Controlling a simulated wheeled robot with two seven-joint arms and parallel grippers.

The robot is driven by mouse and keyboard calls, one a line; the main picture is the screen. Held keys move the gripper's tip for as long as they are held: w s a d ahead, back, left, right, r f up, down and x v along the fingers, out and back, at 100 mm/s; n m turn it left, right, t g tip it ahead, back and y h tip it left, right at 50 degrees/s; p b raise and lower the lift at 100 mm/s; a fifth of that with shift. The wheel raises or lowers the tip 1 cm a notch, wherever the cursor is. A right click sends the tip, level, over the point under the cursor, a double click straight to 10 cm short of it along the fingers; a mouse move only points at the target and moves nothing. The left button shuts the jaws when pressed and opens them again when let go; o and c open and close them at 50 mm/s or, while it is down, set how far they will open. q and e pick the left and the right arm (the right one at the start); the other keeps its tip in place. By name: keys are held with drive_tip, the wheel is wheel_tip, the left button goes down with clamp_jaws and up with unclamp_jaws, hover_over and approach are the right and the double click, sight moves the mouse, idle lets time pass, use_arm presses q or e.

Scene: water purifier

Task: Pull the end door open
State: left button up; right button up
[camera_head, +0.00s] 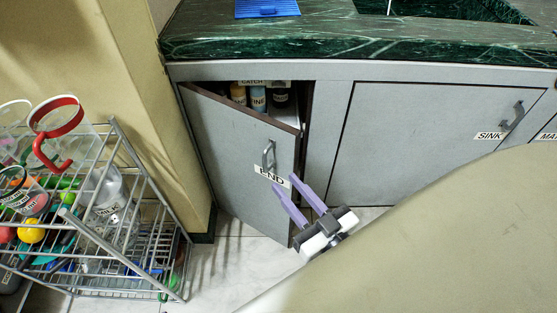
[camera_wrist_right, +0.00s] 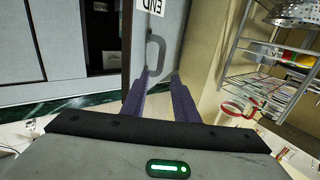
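The grey end door (camera_head: 235,150), labelled END, is partly open in the head view. It is hinged at its left side, and a dark gap shows at its top and right edge. Its grey handle (camera_head: 268,155) is above and right of the label's start and also shows in the right wrist view (camera_wrist_right: 156,48). My right gripper (camera_head: 286,184) has its two purple fingers apart, with nothing seen between them. Its tips are just below the handle in the head view; in the wrist view (camera_wrist_right: 161,77) the handle lies just beyond them. Contact cannot be told. My left gripper is not in view.
Bottles (camera_head: 258,98) stand inside the cabinet under a CATCH label (camera_head: 252,82). The closed SINK door (camera_head: 420,140) is to the right. A wire rack (camera_head: 150,255) with mugs and bottles stands left of the door. Tiled floor (camera_head: 235,262) is clear between them. A green counter (camera_head: 330,45) overhangs.

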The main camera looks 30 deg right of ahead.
drive_tip(key=shift+s, duration=0.9)
